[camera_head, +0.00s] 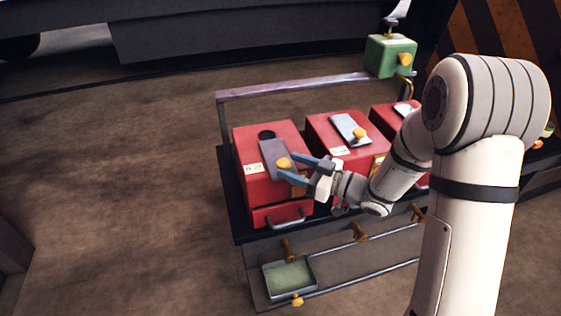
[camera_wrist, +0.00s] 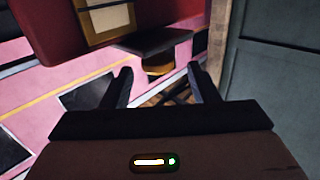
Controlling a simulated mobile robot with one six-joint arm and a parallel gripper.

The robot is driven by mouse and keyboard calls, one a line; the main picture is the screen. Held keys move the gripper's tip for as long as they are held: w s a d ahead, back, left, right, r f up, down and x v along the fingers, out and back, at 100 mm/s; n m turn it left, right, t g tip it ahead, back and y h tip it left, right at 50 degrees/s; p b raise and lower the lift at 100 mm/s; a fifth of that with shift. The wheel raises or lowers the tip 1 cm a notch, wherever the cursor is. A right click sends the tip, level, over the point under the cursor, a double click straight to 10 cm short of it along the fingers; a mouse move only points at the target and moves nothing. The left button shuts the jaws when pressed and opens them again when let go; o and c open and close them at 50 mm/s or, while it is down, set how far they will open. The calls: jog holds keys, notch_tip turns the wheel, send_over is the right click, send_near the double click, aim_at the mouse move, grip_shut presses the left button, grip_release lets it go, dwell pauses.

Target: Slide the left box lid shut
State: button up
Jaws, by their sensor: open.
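The left box (camera_head: 250,187) is red, with a dark round opening (camera_head: 267,135) showing at the far end of its top. Its grey sliding lid (camera_head: 272,147) lies nearer the front, clear of most of that opening, and carries a brass knob (camera_head: 284,163). My gripper (camera_head: 290,166) is open, its two blue fingers reaching in from the right on either side of the knob. In the wrist view the brass knob (camera_wrist: 158,66) sits under the dark lid slab (camera_wrist: 160,41), between the tips of my open gripper (camera_wrist: 160,73). Contact cannot be told.
Two more red boxes stand to the right, the middle one (camera_head: 325,128) with its own grey lid and knob. A rail (camera_head: 290,87) runs behind. A green box (camera_head: 390,56) stands at the back right. A tray (camera_head: 289,276) hangs at the bench front. Floor at left is clear.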

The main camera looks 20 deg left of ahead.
aim_at(289, 165)
jog(key=shift+x, duration=1.8)
grip_shut()
